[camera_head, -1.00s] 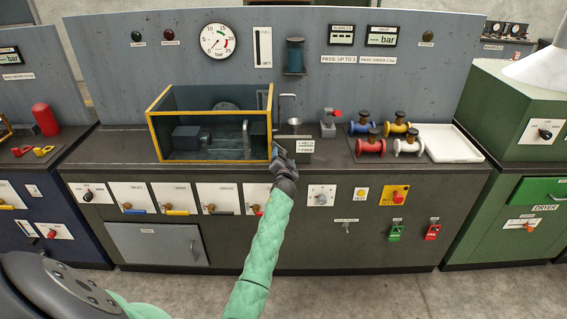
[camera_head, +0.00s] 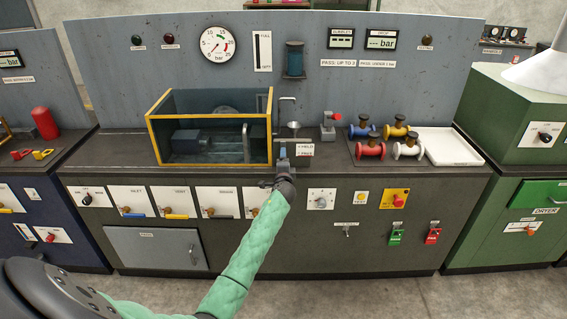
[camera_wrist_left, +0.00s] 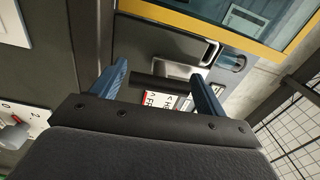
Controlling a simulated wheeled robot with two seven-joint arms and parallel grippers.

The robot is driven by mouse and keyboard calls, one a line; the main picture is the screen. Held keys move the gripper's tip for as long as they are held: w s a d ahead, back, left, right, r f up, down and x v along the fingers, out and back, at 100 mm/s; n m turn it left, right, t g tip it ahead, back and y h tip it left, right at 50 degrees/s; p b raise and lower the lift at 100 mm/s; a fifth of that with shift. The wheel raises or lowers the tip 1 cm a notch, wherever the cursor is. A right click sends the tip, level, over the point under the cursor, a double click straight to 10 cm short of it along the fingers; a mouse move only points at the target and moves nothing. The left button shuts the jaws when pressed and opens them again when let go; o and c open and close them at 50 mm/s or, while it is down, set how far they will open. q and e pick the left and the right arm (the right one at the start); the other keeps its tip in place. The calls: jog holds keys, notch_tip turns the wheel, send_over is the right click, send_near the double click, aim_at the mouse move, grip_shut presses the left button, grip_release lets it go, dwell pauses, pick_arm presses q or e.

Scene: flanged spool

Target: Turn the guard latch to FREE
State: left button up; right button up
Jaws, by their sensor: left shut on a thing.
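The guard is a clear box with a yellow frame (camera_head: 210,165) on the bench; its yellow edge (camera_wrist_left: 225,35) also shows in the wrist view. A small white plate marked HELD and FREE (camera_head: 304,150) is just right of the guard's front corner; part of it shows between my fingers in the wrist view (camera_wrist_left: 182,102). My left gripper (camera_head: 282,158) is at that corner, beside the plate. I cannot tell the latch's setting. My right gripper is not in view.
Several coloured spools (camera_head: 371,149) and a white tray (camera_head: 447,146) are on the bench to the right. A red-topped device (camera_head: 328,126) and a small metal cup (camera_head: 293,126) stand behind the plate. Switch panels (camera_head: 321,199) line the bench front.

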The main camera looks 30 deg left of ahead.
pick_arm(q)
jog(key=shift+m, duration=0.3)
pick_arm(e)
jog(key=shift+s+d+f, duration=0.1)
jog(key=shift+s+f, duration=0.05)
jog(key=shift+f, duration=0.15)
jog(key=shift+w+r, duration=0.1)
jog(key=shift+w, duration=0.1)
pick_arm(q)
jog(key=o, duration=1.3)
jog(key=shift+d, duration=0.1)
jog(key=shift+s+d+f, duration=0.1)
jog(key=shift+s, duration=0.15)
jog(key=shift+b+v, duration=1.1)
jog(key=shift+v, duration=2.5)
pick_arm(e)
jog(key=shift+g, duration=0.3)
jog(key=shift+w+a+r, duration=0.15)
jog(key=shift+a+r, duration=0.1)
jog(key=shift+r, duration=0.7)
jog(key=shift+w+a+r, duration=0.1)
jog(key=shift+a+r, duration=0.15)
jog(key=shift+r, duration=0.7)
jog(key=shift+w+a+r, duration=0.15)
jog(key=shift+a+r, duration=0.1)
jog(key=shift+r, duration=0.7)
